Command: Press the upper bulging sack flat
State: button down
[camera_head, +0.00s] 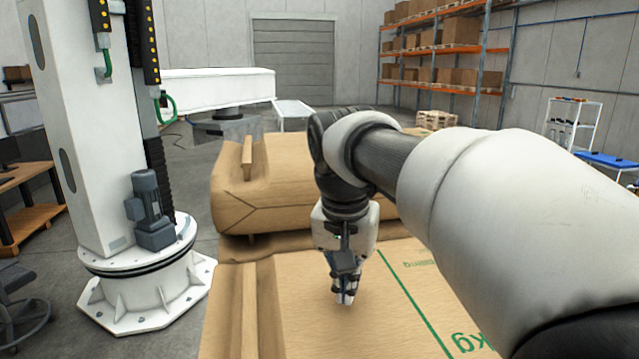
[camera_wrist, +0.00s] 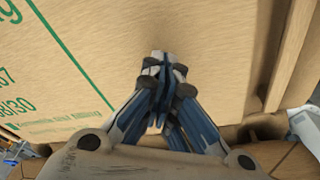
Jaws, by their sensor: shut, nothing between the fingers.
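A tan sack with green print (camera_head: 330,325) fills the lower part of the head view, under my gripper. The wrist view shows its printed face (camera_wrist: 180,25) and a folded end seam at right. My gripper (camera_head: 345,298) points down over this sack, fingers shut together and empty. The fingertips (camera_wrist: 162,62) also show in the wrist view against the sack's face; I cannot tell whether they touch it. A second, rounded, bulging tan sack (camera_head: 265,205) lies behind, its front side and top seam visible. My arm hides its right part.
A white column machine (camera_head: 90,130) on a bolted round base stands close at left, its white horizontal arm (camera_head: 220,88) reaching behind the sacks. A wooden table (camera_head: 30,210) is at far left. Orange racking (camera_head: 440,50) with boxes stands at the back. Grey floor lies between.

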aim_at(347, 308)
jog(key=shift+f+b, duration=0.85)
jog(key=shift+f, duration=0.4)
jog(key=shift+s+f, duration=0.2)
jog(key=shift+f, duration=0.2)
dwell(0.8)
notch_tip(347, 308, up, 10)
jog(key=p, duration=0.8)
jog(key=shift+w+f, duration=0.2)
jog(key=shift+f, duration=0.1)
